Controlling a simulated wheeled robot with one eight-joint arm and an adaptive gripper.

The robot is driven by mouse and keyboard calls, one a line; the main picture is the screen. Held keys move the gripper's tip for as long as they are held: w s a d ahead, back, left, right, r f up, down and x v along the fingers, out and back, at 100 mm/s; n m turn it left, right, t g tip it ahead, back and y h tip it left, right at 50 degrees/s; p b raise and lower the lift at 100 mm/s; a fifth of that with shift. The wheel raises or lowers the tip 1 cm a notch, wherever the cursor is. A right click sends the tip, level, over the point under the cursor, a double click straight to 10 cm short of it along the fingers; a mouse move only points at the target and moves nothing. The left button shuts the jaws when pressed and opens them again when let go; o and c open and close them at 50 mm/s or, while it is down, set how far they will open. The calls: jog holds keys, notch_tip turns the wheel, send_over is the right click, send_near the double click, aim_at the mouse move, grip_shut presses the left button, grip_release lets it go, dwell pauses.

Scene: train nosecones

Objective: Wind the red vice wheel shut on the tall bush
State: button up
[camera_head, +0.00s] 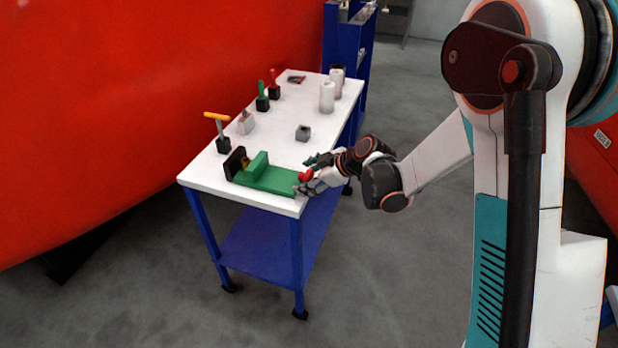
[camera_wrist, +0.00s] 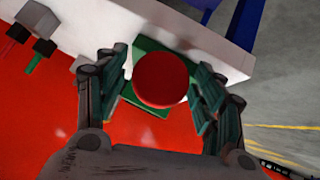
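A green vice (camera_head: 270,180) lies along the near edge of the white table, with a dark end plate at its left and a raised green jaw beside it. A small brownish piece, likely the tall bush (camera_head: 245,163), shows between them; it is partly hidden. The red vice wheel (camera_head: 305,175) is at the vice's right end. My gripper (camera_head: 308,172) is at that wheel. In the wrist view the round red wheel (camera_wrist: 160,80) sits between my two spread fingers (camera_wrist: 160,85), with a narrow gap at the left; contact at the right is unclear.
On the table (camera_head: 290,112) stand an orange-handled tool (camera_head: 218,128), a grey block (camera_head: 246,122), a small grey box (camera_head: 303,133), green and red-handled tools, and white cylinders (camera_head: 327,98). A blue rack (camera_head: 345,45) stands behind. The table's middle is largely clear.

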jog(key=c, duration=0.8)
jog(key=shift+g, duration=0.3)
jog(key=m+g+y, duration=0.1)
jog(key=g, duration=0.1)
jog(key=shift+w+d+m+g+p, duration=0.1)
jog(key=shift+w+m+g+p, duration=0.05)
jog(key=shift+m+g+p, duration=0.2)
jog(key=m+g+y, duration=0.1)
jog(key=m+g, duration=0.1)
jog(key=g, duration=0.1)
jog(key=shift+w+y, duration=0.1)
jog(key=shift+y, duration=0.3)
jog(key=shift+g, duration=0.25)
jog(key=o, duration=1.1)
jog(key=shift+c, duration=0.2)
